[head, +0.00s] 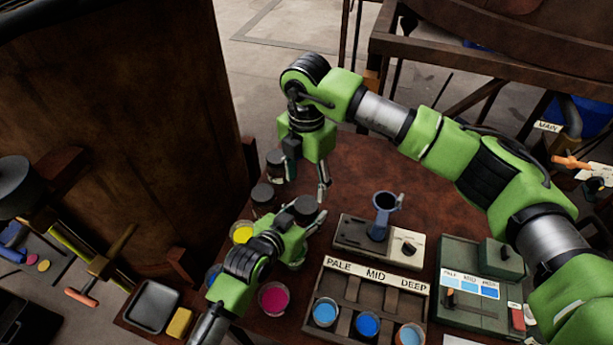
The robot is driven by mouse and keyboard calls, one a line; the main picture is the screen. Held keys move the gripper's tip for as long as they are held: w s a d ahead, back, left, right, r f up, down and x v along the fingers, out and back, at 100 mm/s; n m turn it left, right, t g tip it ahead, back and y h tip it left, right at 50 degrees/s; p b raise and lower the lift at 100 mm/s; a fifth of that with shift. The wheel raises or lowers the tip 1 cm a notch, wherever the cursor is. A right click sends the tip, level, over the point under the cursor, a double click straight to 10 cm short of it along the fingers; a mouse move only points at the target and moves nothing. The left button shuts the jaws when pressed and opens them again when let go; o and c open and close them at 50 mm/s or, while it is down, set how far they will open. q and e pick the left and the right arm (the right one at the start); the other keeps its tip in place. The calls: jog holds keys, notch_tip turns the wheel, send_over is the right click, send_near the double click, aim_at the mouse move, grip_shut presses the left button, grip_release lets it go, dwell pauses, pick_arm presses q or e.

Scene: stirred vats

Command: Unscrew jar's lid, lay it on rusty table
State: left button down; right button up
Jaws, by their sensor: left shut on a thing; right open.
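A jar with a dark round lid (305,207) is at my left gripper (303,233). The lid is on top and appears level. My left gripper is shut on the jar from the lower left, and its green body hides most of the jar. My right gripper (309,182) is open and empty, pointing down just above and behind the lid, apart from it. The rusty table (375,165) is the brown-red top under both arms, bare behind the jar and to its right.
Two more dark-lidded jars (263,194) stand left of my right gripper. A yellow pot (241,232) and a magenta pot (273,298) are near my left arm.

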aim_at(306, 204)
pick_arm(q)
jog(key=shift+f, duration=0.1)
pick_arm(e)
jog(key=shift+f, duration=3.6)
jog(key=c, duration=1.2)
jog(key=shift+o, duration=0.2)
